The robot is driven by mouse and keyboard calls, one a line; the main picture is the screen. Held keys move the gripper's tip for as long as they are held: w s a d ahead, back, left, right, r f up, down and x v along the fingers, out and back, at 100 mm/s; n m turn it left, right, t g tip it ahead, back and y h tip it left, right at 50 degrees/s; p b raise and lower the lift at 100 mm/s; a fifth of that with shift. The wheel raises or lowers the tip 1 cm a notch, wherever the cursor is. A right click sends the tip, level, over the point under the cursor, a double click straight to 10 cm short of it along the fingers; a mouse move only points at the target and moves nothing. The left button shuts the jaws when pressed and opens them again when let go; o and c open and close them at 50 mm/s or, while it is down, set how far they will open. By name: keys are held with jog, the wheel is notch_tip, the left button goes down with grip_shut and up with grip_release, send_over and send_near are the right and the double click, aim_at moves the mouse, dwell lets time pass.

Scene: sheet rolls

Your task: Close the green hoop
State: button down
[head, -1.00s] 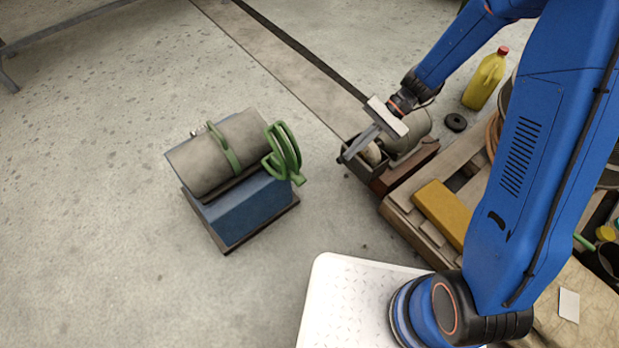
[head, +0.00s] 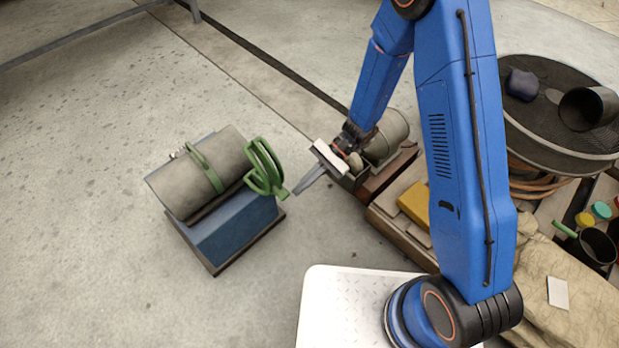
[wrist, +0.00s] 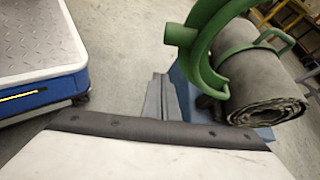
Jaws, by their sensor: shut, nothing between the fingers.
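A grey sheet roll (head: 172,190) lies on a blue stand (head: 235,226). One green band (head: 207,169) goes round the roll. The green hoop (head: 264,168) stands swung out at the roll's right end, apart from its surface. In the wrist view the hoop (wrist: 208,62) is large and close, curving up out of frame, with a round knob at its left. My gripper (head: 298,191) is shut and empty, its tips just right of the hoop's lower end. In the wrist view its fingers (wrist: 161,97) point toward the stand, below and left of the hoop. I cannot tell whether they touch.
A pallet with a yellow block (head: 414,203) and a second grey roll (head: 388,137) lie right of the stand, near my arm. A round dark-topped table (head: 545,125) is at the far right. The floor left of and in front of the stand is clear.

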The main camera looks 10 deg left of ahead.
jog(key=shift+s+a+r, duration=0.35)
jog(key=shift+s, duration=0.25)
jog(key=shift+s+a+r, duration=0.35)
jog(key=shift+s, duration=0.2)
jog(key=shift+s+a+r, duration=0.35)
jog(key=shift+s, duration=0.25)
jog(key=shift+r, duration=0.1)
